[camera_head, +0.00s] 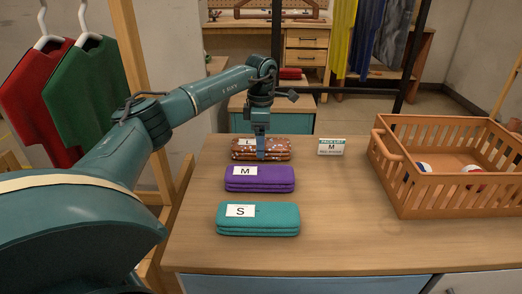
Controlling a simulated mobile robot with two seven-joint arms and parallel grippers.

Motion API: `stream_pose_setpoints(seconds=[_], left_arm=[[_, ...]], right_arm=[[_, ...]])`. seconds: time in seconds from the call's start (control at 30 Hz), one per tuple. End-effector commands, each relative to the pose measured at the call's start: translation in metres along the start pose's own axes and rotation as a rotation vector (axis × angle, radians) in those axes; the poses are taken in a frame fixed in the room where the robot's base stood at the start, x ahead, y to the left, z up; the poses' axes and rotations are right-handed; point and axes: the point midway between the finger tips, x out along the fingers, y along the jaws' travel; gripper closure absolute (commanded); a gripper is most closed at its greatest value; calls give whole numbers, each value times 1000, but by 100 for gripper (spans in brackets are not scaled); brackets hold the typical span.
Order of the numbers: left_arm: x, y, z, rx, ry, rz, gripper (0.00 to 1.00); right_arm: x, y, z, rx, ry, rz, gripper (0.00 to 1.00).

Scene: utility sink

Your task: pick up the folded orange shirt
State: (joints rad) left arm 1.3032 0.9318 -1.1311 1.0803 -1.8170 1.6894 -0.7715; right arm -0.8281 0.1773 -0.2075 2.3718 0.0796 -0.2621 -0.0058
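The folded orange shirt (278,147), with pale speckles, lies at the back of a row of folded shirts on the wooden table. A white size label shows on its left part, partly covered by my gripper. My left gripper (261,152) points straight down over the middle of the orange shirt. Its fingers reach the shirt and overlap its front edge. I see the fingers nearly edge-on, so their gap and any hold on the fabric cannot be told. The shirt looks flat on the table. My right gripper is not in view.
A purple folded shirt (260,186) labelled M and a teal one (265,225) labelled S lie in front. A small pack-list card (331,146) showing M stands to the right. An orange basket (455,200) holding balls stands at the right.

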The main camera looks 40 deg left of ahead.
Motion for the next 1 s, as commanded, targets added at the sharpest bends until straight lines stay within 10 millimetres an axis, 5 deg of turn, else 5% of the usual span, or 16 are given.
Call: stream_pose_setpoints(seconds=[0.1, 0.37, 1.0], left_arm=[[19, 0, 0, 0, 2, -2, 13], [21, 0, 0, 1, 0, 0, 14], [21, 0, 0, 1, -1, 0, 63]], right_arm=[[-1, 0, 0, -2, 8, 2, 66], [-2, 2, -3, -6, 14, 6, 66], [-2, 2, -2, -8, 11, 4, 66]])
